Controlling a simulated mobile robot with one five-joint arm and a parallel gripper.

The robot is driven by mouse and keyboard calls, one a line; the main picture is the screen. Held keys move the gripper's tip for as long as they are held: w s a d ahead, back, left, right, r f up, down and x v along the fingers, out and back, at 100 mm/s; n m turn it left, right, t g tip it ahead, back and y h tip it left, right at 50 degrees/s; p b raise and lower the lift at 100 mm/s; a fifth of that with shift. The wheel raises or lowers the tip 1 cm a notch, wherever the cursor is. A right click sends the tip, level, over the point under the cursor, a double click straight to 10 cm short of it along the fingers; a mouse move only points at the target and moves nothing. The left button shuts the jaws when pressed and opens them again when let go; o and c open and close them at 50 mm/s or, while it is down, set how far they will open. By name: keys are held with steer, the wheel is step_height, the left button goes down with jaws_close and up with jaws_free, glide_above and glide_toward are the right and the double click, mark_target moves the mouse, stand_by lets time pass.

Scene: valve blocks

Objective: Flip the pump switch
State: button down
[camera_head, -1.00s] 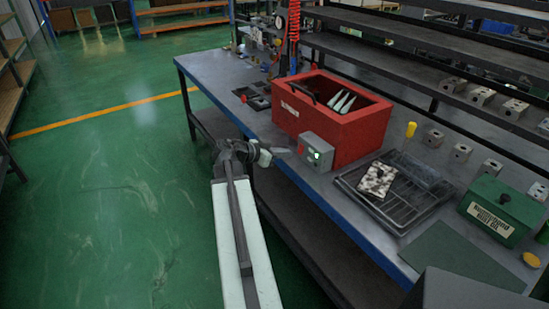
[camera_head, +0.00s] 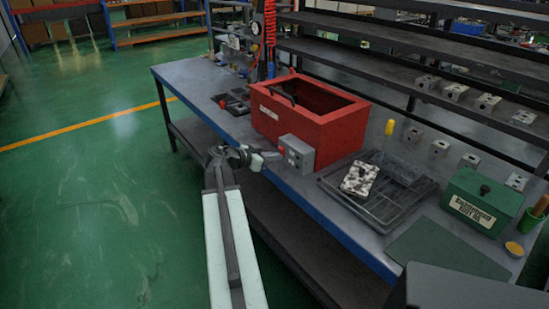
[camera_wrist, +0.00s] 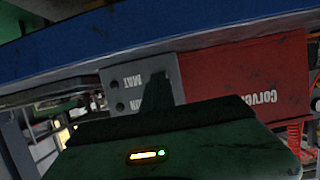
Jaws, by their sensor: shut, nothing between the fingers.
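In the wrist view the switch box (camera_wrist: 118,90) appears upside down with white lettering and two dark round spots. My dark gripper (camera_wrist: 157,88) covers its right part, so the switch lever is hidden.
A green box (camera_head: 480,202) stands further right. The bench's blue front edge (camera_head: 325,220) runs below my arm. Open green floor (camera_head: 80,200) lies to the left.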

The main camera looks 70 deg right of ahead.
steer(key=shift+r+p, duration=0.85)
steer(key=p+v, duration=0.5)
steer(key=v, duration=0.9)
steer(key=shift+s, duration=0.1)
steer(key=shift+a+f+t+b, duration=0.15)
steer(key=shift+f+t+b, duration=0.15)
steer(key=shift+f, duration=0.3)
